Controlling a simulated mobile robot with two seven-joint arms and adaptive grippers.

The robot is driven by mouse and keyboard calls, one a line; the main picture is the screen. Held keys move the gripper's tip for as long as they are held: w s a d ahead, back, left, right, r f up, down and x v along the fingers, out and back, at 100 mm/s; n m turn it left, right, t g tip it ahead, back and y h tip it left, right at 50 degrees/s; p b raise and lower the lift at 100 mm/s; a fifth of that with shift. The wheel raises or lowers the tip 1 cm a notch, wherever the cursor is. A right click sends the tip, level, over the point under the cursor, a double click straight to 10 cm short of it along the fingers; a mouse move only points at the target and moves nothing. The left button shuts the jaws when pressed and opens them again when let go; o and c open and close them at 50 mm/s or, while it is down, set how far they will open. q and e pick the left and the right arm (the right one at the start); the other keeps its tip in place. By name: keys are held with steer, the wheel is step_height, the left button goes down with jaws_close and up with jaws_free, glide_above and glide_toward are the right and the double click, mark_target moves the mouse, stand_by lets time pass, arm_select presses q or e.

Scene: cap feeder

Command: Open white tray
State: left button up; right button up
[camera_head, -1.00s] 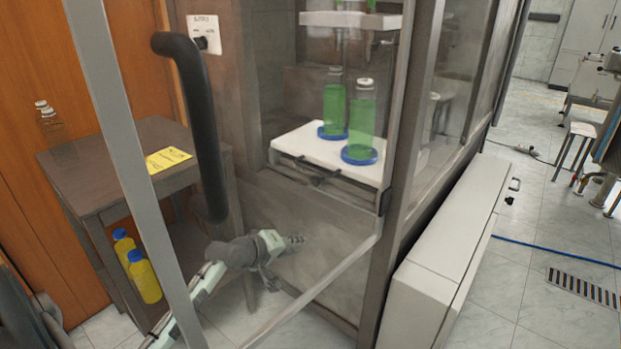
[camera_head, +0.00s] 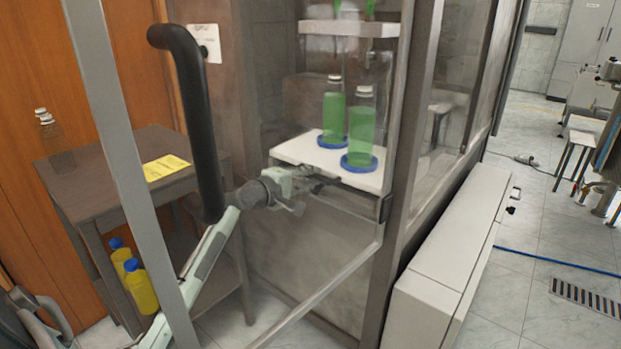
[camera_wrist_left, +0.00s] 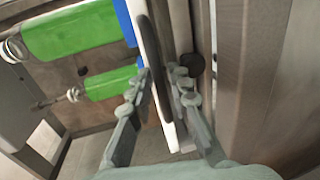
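The white tray (camera_head: 298,150) sits in the glass-fronted cabinet, bearing two green bottles (camera_head: 333,115) (camera_head: 361,133) in blue round holders. In the head view my left gripper (camera_head: 312,181) is at the tray's front edge, partly covering its dark handle. In the left wrist view the gripper (camera_wrist_left: 164,84) has its fingers apart, one on each side of the dark handle (camera_wrist_left: 154,62) and the tray's white front edge (camera_wrist_left: 169,130). I cannot tell whether a finger touches the handle. My right gripper is in neither view.
A framed door with a black vertical handle (camera_head: 193,110) stands in front of my left arm. A side table (camera_head: 110,165) with yellow bottles (camera_head: 141,287) below is at left. A second white shelf (camera_head: 347,29) is above the tray. A white box unit (camera_head: 455,240) stands at right.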

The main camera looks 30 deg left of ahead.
arm_select(q)
jaws_close()
stand_by(0.5)
